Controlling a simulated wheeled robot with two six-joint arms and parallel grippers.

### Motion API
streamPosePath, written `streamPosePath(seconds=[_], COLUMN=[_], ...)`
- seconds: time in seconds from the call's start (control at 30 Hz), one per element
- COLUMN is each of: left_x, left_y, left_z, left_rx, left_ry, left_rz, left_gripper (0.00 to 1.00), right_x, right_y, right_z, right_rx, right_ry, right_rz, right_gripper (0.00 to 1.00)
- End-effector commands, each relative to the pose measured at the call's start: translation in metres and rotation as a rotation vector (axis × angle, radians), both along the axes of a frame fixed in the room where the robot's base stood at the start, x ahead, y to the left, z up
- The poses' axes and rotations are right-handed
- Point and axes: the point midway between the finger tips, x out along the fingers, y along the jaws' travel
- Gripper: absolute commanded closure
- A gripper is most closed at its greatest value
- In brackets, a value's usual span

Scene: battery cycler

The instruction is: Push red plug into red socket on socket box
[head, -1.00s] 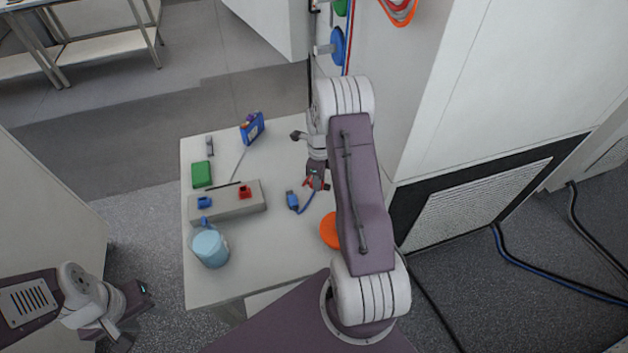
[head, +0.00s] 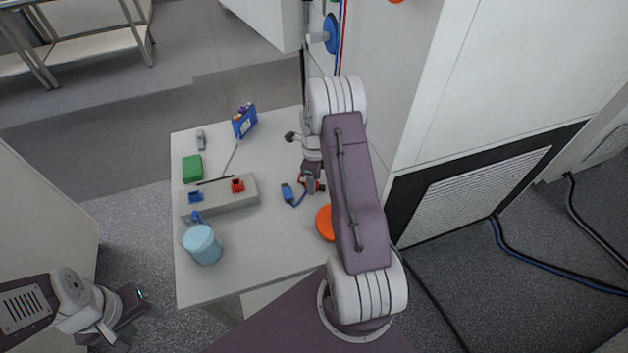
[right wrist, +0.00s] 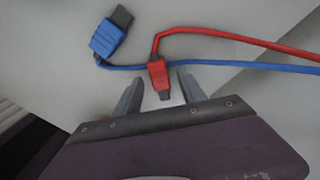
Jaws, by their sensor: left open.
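The red plug (right wrist: 158,76) lies on the table with its red cable running off to the right in the right wrist view. My right gripper (right wrist: 160,88) is open, with one finger on each side of the plug and visible gaps. In the head view this gripper (head: 310,186) is low over the table's right part, partly hiding the plug. The grey socket box (head: 220,200) is to its left and carries the red socket (head: 238,185) and a blue socket (head: 195,196). My left gripper (head: 132,303) is open and empty, off the table at lower left.
A blue plug (right wrist: 109,37) with a blue cable lies close to the red one. An orange disc (head: 324,223), a light-blue cup (head: 202,246), a green block (head: 193,167) and a blue container (head: 244,122) stand on the table (head: 255,255). A white cabinet stands at right.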

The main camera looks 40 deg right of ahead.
Motion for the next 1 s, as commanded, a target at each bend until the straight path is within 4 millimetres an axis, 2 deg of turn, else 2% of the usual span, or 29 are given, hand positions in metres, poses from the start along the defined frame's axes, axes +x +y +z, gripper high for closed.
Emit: streamPosePath(seconds=[0.33,0.7,0.8,1.0], left_x=[0.0,0.0,0.0,0.0], left_y=[0.0,0.0,0.0,0.0], left_z=[0.0,-0.001,-0.001,-0.001], left_rx=[0.0,0.0,0.0,0.0], left_ry=[0.0,0.0,0.0,0.0], left_rz=[0.0,0.0,0.0,0.0], left_gripper=[0.58,0.58,0.58,0.58], right_x=[0.0,0.001,0.0,0.0], right_y=[0.0,0.0,0.0,0.0], right_z=[0.005,0.079,0.088,0.091], right_rx=[-0.001,-0.001,0.0,0.0], right_ry=[-0.001,-0.002,0.0,0.0], right_rz=[0.0,0.0,0.0,0.0], right_gripper=[0.52,0.52,0.52,0.52])
